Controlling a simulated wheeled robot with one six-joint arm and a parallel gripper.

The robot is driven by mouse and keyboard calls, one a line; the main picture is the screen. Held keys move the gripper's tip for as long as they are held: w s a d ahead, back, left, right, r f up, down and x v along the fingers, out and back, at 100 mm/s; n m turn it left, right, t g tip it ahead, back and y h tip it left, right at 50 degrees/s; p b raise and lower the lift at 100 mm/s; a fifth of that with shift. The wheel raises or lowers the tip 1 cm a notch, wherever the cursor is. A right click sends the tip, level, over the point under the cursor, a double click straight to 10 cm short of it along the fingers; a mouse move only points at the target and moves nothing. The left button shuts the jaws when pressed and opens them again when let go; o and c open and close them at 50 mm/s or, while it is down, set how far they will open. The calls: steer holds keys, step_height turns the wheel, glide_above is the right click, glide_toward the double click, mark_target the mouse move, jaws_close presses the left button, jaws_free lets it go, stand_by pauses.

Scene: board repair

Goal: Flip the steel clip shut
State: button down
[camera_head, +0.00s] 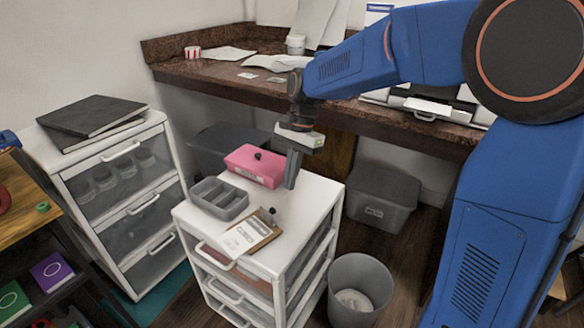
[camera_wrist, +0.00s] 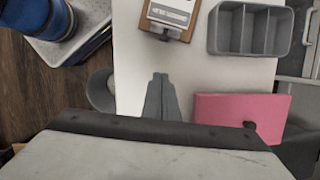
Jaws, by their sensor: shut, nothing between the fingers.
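A brown clipboard (camera_head: 256,236) with white paper lies on top of a white drawer cabinet. The steel clip (camera_head: 270,214) is a small greyish piece at the clipboard's far end. It seems to stick up there, but it is too small to judge its angle surely. The clipboard also shows at the top edge of the wrist view (camera_wrist: 180,33), partly cut off. My gripper (camera_head: 290,185) points down over the cabinet top, beyond the clipboard and to its right. Its fingers (camera_wrist: 159,78) are shut and empty, apart from the clip.
A grey divided tray (camera_head: 219,198) stands left of the clipboard. A pink box (camera_head: 251,168) with a dark knob sits behind, close to my gripper. A grey bin (camera_head: 345,315) stands on the floor to the right. The cabinet top (camera_head: 310,205) is bare right of the clipboard.

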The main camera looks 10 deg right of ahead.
mark_target(270, 214)
steer(key=x, duration=0.3)
steer(key=shift+f, duration=0.1)
steer(key=shift+s+a+f, duration=0.25)
steer(key=shift+s+a, duration=1.25)
